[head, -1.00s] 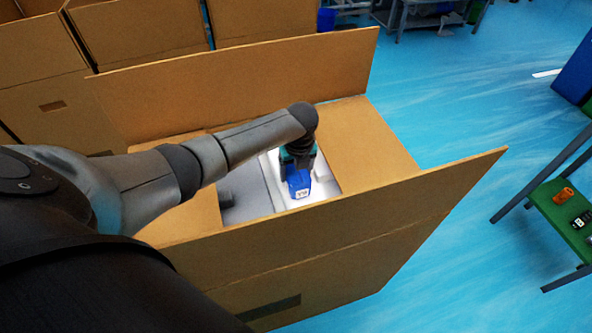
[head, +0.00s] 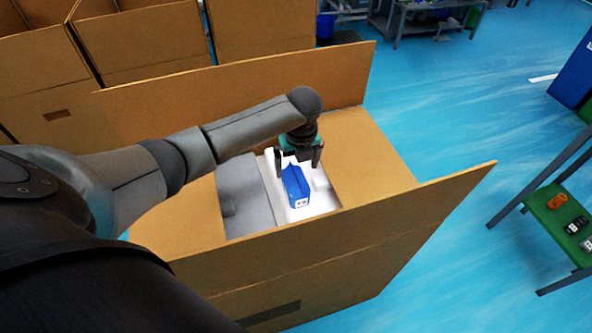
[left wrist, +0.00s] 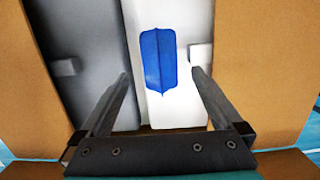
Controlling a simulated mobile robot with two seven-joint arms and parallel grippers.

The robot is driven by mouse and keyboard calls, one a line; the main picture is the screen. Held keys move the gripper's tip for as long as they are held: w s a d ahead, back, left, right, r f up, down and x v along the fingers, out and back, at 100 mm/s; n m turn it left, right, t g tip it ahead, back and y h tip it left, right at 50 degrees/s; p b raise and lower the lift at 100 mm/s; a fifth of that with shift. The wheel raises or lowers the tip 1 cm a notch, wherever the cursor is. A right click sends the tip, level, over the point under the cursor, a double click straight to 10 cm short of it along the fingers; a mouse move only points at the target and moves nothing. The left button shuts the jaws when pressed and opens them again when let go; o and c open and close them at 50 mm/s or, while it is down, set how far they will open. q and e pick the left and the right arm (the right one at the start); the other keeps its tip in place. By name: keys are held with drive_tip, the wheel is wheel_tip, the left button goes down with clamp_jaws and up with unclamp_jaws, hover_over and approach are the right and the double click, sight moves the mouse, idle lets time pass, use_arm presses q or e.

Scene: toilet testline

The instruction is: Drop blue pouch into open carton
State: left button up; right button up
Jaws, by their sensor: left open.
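The blue pouch (head: 296,187) lies inside the open carton (head: 380,156), on a white surface (head: 322,200) in its opening. In the left wrist view the pouch (left wrist: 158,60) shows from above, beyond the fingertips and apart from them. My left gripper (head: 299,168) is open and empty above the pouch, inside the carton's raised flaps. Its two spread fingers (left wrist: 160,85) show in the left wrist view. My right gripper is not in view.
The carton's tall flaps stand up at the back (head: 240,92) and front (head: 330,240). Other cartons (head: 140,45) stand at the upper left. A green-topped table (head: 560,222) with small items is at the right. Blue floor (head: 450,110) is free between.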

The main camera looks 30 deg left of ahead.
sight(297, 185)
use_arm(q)
drive_tip(key=r, duration=0.4)
drive_tip(key=shift+s+d+p, duration=0.2)
drive_tip(key=shift+d+p, duration=0.05)
drive_tip(key=shift+p, duration=0.15)
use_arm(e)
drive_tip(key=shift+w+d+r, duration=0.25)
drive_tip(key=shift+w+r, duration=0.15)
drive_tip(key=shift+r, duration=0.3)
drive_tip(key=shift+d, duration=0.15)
